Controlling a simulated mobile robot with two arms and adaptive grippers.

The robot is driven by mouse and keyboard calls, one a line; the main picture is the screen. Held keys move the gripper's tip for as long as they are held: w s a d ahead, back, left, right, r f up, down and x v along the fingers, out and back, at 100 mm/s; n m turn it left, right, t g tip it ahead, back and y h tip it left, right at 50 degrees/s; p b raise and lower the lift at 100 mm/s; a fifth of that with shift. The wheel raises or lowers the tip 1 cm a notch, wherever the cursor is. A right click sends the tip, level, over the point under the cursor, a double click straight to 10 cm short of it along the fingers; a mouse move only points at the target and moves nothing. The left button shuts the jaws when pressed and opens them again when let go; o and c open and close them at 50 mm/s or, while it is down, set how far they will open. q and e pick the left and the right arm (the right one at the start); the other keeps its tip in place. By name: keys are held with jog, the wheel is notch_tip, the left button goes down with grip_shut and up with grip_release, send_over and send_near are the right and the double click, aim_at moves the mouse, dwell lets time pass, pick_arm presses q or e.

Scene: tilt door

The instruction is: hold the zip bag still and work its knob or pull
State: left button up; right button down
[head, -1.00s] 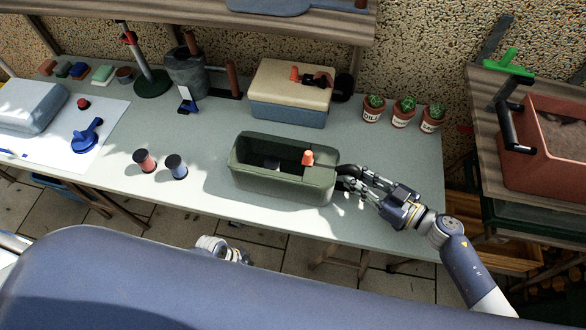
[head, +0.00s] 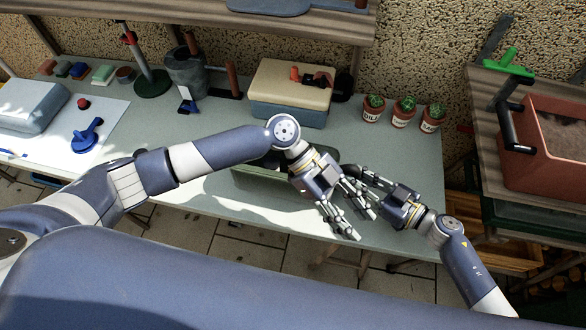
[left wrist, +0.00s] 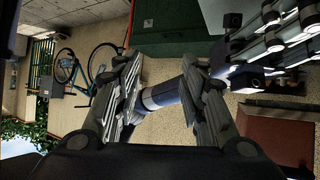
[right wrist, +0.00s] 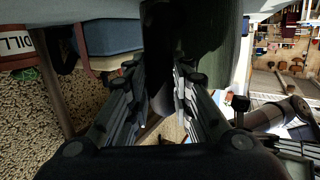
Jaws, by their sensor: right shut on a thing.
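The dark green zip bag (head: 265,192) sits on the grey-green table, mostly hidden by my left arm in the head view. Its orange pull is hidden there now. My right gripper (head: 358,177) is shut on the right end of the bag. In the right wrist view, the green bag (right wrist: 218,35) fills the space at the fingertips. My left gripper (head: 361,222) is open and empty, in front of and close beside the right gripper. In the left wrist view, its fingers (left wrist: 163,70) are spread, with part of my right arm showing beyond them.
A cream-and-blue box (head: 290,95) stands behind the bag. Potted cacti (head: 404,112) stand at the back right. A blue tool (head: 87,135) lies on a white sheet at left. A reddish bin (head: 545,150) stands on the side bench at right.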

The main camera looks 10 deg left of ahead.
pick_arm(q)
notch_tip(320, 180, up, 5)
jog(key=w+d+m, duration=0.1)
jog(key=d+m, duration=0.1)
jog(key=w+a+t+y, duration=0.2)
jog(key=w+a+y, duration=0.1)
jog(key=w+a, duration=0.1)
jog(key=w+a+r+n+t+y, duration=0.1)
jog(key=w+a+y, duration=0.2)
jog(key=w+a, duration=0.2)
jog(key=w+a+r+t+y, duration=0.1)
jog(key=w+a+t+y, duration=0.1)
jog(key=w+a+y, duration=0.2)
jog(key=shift+w+a+r+t, duration=0.2)
jog(key=shift+a+t, duration=0.1)
jog(key=shift+a, duration=0.3)
jog(key=shift+f, duration=3.95)
grip_shut()
